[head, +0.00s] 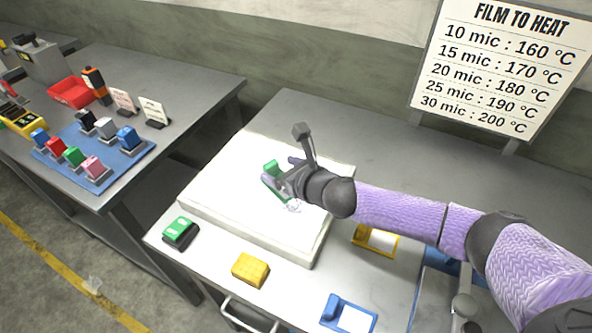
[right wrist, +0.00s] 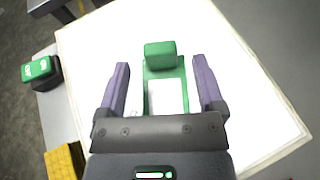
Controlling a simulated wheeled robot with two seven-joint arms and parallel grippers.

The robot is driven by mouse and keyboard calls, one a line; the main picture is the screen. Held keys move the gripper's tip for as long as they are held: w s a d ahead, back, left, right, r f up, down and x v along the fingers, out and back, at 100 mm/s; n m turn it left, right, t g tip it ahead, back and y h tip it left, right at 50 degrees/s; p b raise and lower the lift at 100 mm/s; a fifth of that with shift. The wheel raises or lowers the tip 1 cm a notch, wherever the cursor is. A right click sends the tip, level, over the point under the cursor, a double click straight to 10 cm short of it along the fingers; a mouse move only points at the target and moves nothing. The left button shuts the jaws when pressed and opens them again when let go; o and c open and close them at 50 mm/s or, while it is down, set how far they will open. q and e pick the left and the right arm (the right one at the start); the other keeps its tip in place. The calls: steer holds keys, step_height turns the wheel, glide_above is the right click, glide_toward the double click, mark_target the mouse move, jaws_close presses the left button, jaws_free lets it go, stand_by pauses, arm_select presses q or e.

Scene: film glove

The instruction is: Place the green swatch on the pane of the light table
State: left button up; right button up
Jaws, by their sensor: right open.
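The green swatch (head: 273,177) lies on the white pane of the light table (head: 228,187). In the right wrist view the swatch (right wrist: 160,56) is a green frame with a raised green block at its far end and a pale window. My right gripper (head: 276,175) is open over the swatch. In the right wrist view its two purple fingers stand on either side of the swatch, with a gap on each side. The pane (right wrist: 95,50) spreads around it. My left gripper is not in view.
A green-topped black block (head: 180,232), a yellow block (head: 250,270), a blue holder (head: 348,314) and a yellow frame (head: 375,240) lie around the light table's near side. A left table holds a blue mat (head: 119,171) with several coloured pieces and a red bin (head: 71,92).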

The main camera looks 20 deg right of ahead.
steer(key=p+v, duration=0.1)
steer(key=v, duration=0.8)
steer(key=shift+s, duration=0.1)
